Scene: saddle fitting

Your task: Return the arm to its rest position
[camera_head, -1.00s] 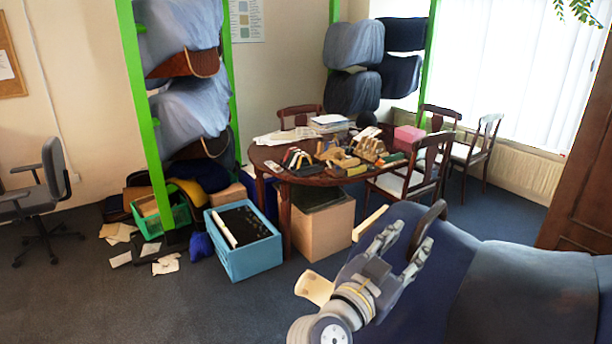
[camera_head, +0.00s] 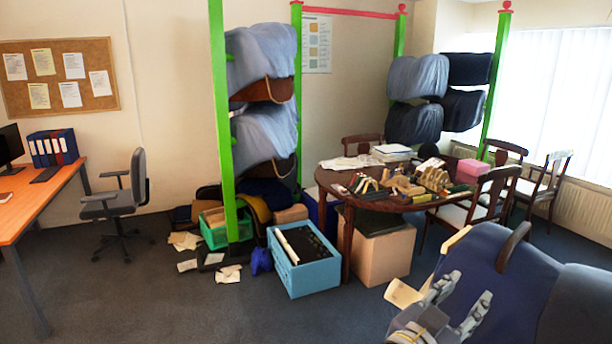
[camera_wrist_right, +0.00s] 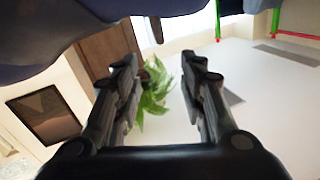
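My right gripper (camera_head: 467,293) is at the bottom right of the head view, in front of a large dark blue padded body (camera_head: 560,285) with a brown raised arch (camera_head: 513,243). Its two fingers are spread apart with nothing between them. The right wrist view also shows the fingers apart and the gap (camera_wrist_right: 160,65) empty. The blue body fills the top left of that view, close above the fingers. I cannot tell whether gripper and body touch. My left gripper is in neither view.
A round wooden table (camera_head: 352,206) with tools stands behind, with chairs around it. A blue crate (camera_head: 305,276) and a green crate (camera_head: 214,238) stand on the floor. An orange desk (camera_head: 40,205) is at the left.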

